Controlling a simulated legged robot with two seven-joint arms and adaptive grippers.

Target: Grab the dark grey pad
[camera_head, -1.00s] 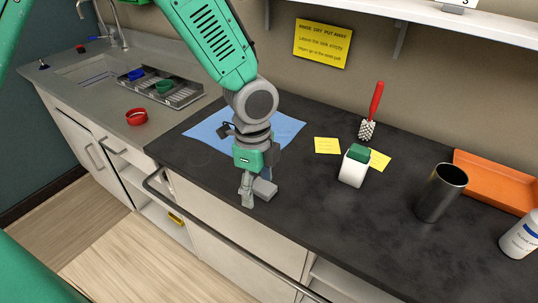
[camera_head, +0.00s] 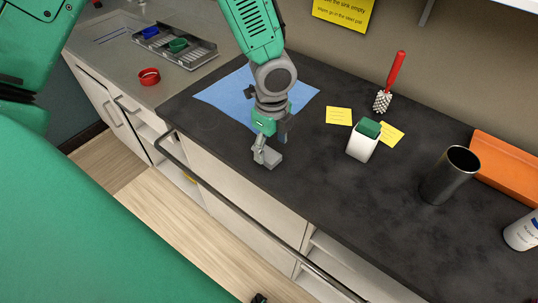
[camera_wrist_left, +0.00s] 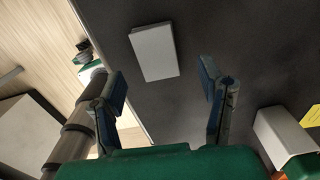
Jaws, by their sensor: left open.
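The pad is a plain grey rectangular block (camera_head: 272,161), lying on the dark counter close to its front edge. It looks lighter than the counter. In the left wrist view the pad (camera_wrist_left: 154,52) lies flat beyond my fingertips, in line with the gap between them and nearer the left finger. My left gripper (camera_head: 271,147) points down over the counter edge beside the pad, and one finger hides part of it in the head view. The left wrist view shows the gripper (camera_wrist_left: 164,86) open, with nothing between its fingers.
A blue cloth (camera_head: 232,97) lies behind my left gripper. A white holder with a green sponge (camera_head: 363,142), yellow notes (camera_head: 338,115), a red-handled brush (camera_head: 390,82) and a metal cup (camera_head: 449,176) stand to the right. A rail (camera_head: 235,213) runs along the counter front.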

